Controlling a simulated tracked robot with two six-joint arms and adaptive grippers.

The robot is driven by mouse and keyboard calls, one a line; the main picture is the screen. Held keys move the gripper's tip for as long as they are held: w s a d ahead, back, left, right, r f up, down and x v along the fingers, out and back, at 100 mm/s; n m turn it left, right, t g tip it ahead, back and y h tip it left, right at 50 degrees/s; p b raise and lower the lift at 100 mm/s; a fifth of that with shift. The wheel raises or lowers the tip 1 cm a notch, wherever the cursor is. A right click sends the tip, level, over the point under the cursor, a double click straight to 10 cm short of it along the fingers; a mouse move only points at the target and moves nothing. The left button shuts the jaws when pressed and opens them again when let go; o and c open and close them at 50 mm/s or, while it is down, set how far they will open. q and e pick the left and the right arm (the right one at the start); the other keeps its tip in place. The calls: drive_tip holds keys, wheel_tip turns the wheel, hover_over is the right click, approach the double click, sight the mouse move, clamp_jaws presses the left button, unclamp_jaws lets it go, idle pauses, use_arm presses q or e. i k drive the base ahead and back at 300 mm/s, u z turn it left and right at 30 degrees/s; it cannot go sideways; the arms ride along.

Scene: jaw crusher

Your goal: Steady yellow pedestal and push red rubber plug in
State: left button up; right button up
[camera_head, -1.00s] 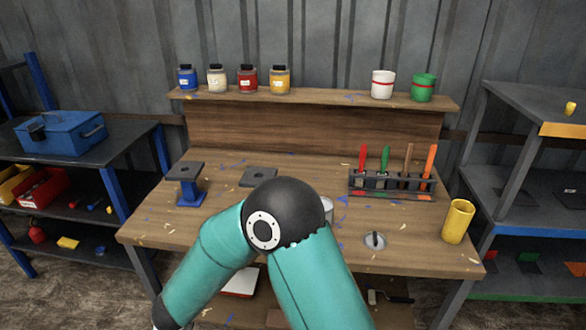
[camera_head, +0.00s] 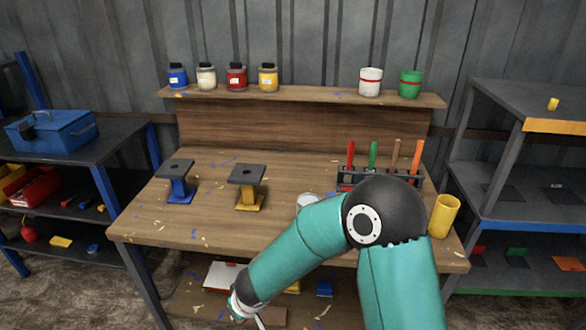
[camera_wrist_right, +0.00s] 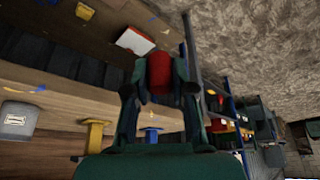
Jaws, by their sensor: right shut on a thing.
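The yellow pedestal (camera_head: 248,190) stands upright on the workbench with a dark square top, right of a similar blue pedestal (camera_head: 180,185). In the right wrist view the yellow pedestal (camera_wrist_right: 96,134) appears upside down, partly hidden by my gripper. My right gripper (camera_wrist_right: 158,82) is shut on the red rubber plug (camera_wrist_right: 159,68), away from the pedestal and in front of the bench. In the head view my right arm reaches down to the lower left, and its fingers and the plug are not clearly seen. My left gripper is not in view.
A yellow cup (camera_head: 444,216) is at the right end of the bench (camera_head: 190,228). Jars line the back shelf (camera_head: 320,96). The bench in front of the pedestals is mostly clear.

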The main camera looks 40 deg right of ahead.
sight(250, 203)
drive_tip(key=z, duration=0.75)
drive_tip(key=i, duration=0.5)
drive_tip(key=z, duration=0.15)
